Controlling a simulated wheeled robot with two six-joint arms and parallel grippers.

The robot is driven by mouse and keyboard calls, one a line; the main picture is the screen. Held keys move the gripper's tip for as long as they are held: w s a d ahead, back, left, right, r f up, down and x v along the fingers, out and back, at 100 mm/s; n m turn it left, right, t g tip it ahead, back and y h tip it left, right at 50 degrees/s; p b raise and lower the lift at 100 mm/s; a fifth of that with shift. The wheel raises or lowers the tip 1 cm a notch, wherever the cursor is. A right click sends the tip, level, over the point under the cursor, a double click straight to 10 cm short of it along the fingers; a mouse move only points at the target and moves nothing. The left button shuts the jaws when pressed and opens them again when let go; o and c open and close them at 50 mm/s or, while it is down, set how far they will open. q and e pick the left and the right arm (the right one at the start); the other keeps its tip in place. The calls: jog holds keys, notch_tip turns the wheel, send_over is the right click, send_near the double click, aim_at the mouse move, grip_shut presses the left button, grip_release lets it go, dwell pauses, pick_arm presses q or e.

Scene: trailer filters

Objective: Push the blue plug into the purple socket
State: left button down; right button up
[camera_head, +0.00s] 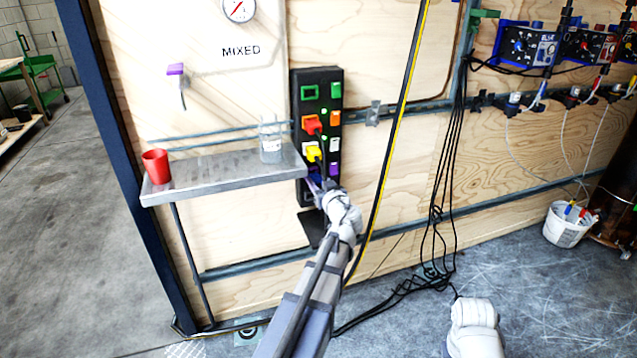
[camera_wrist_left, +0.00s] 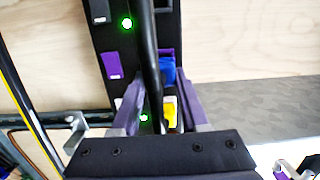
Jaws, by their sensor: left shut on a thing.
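The blue plug (camera_wrist_left: 168,71) is between my left gripper's purple fingers in the left wrist view, against the purple socket (camera_wrist_left: 165,53) on the black panel. How deep it sits is hard to tell. A black cable runs over the plug's side. In the head view my left gripper (camera_head: 316,184) is at the lower left of the panel (camera_head: 322,78), just below the yellow plug (camera_head: 313,152), and mostly hides the blue plug. My left gripper is shut on the blue plug.
A red plug (camera_head: 311,124) sits above the yellow one. Another purple socket (camera_head: 334,169) is on the panel's right column. A metal shelf (camera_head: 220,174) with a red cup (camera_head: 156,166) and a clear beaker (camera_head: 270,143) stands close left. A black-yellow hose (camera_head: 399,120) hangs right.

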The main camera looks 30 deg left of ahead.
aim_at(319, 182)
pick_arm(q)
jog(key=shift+x, duration=1)
jog(key=shift+c, duration=1.7)
grip_release()
jog(key=shift+r, duration=0.1)
jog(key=p+v, duration=0.1)
jog(key=v, duration=0.7)
